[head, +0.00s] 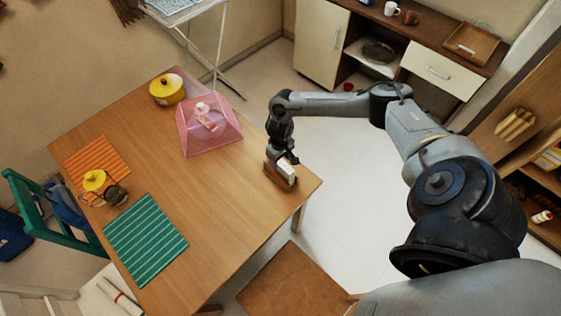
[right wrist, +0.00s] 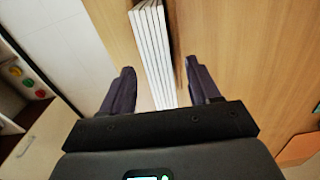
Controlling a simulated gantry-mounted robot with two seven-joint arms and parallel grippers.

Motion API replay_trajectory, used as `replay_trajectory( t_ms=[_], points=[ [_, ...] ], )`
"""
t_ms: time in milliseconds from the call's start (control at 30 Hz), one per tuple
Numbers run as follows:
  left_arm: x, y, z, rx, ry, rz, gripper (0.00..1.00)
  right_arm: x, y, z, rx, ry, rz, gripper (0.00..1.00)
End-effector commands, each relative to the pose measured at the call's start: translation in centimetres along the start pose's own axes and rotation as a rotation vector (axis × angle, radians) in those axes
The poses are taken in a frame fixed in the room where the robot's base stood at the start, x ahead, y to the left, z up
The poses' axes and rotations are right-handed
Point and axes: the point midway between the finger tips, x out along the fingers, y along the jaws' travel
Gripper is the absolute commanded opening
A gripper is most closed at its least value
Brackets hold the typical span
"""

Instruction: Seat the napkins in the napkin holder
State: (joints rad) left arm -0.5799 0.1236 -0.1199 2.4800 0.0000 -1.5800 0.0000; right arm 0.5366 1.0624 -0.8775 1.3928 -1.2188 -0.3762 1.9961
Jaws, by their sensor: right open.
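The white napkins (head: 287,169) stand as an upright stack at the brown wooden napkin holder (head: 272,176), near the right corner of the table. In the right wrist view the napkins (right wrist: 152,45) show as several thin white layers between brown wood surfaces. How deep they sit in the holder cannot be told. My right gripper (head: 284,158) is just above the stack. In the wrist view its open fingers (right wrist: 160,68) lie on either side of the napkins, with a gap on both sides. My left gripper is not in view.
A pink mesh food cover (head: 190,138) and a yellow pot (head: 167,90) stand farther back on the table (head: 200,205). Orange (head: 103,155) and green (head: 145,240) striped mats lie at the left, with a small yellow-lidded pot (head: 95,181). The table between holder and mats is clear.

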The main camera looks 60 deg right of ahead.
Motion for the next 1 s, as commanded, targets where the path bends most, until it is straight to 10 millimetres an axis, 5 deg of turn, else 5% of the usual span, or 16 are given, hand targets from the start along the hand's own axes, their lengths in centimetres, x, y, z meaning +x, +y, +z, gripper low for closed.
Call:
replay_trajectory(
  t_ms=[400,667,833,1000],
  points=[
    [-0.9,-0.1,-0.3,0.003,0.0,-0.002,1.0,-7.6,0.1,0.0,-0.001,0.002,0.001,0.61],
    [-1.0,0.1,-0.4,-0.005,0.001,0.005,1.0,-9.0,-1.4,0.1,-0.046,0.014,-0.013,0.61],
    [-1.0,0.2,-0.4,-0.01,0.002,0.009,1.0,-6.5,-8.5,1.0,-0.272,0.115,-0.088,0.61],
    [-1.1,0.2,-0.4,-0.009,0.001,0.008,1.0,-5.0,-21.8,4.7,-0.585,0.357,-0.215,0.61]
  ],
)
